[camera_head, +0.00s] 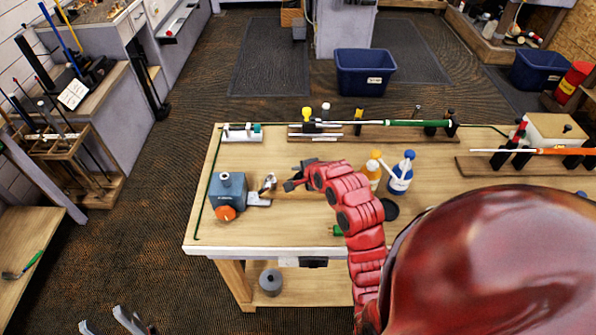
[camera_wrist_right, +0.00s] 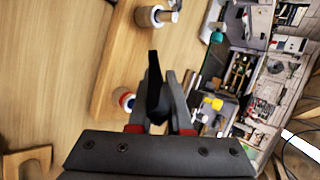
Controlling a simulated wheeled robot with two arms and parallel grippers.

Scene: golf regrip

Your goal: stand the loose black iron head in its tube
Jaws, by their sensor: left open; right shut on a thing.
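My right gripper (camera_head: 293,184) reaches in over the workbench (camera_head: 240,240), just right of the blue machine. In the right wrist view, my right gripper (camera_wrist_right: 157,82) is shut on the black iron head (camera_wrist_right: 154,100), which sticks out between the fingers. A short whitish tube with red and blue bands (camera_wrist_right: 123,98) stands left of the fingers, apart from the head. Another pale tube (camera_wrist_right: 149,16) at the top has a shiny metal piece at its end. My left gripper (camera_head: 126,321) is open and empty at the bottom left, off the bench.
A blue machine (camera_head: 228,190) with an orange knob stands at the bench's left. A green-gripped club (camera_head: 400,123) lies in holders along the back. The bench's front left is mostly clear.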

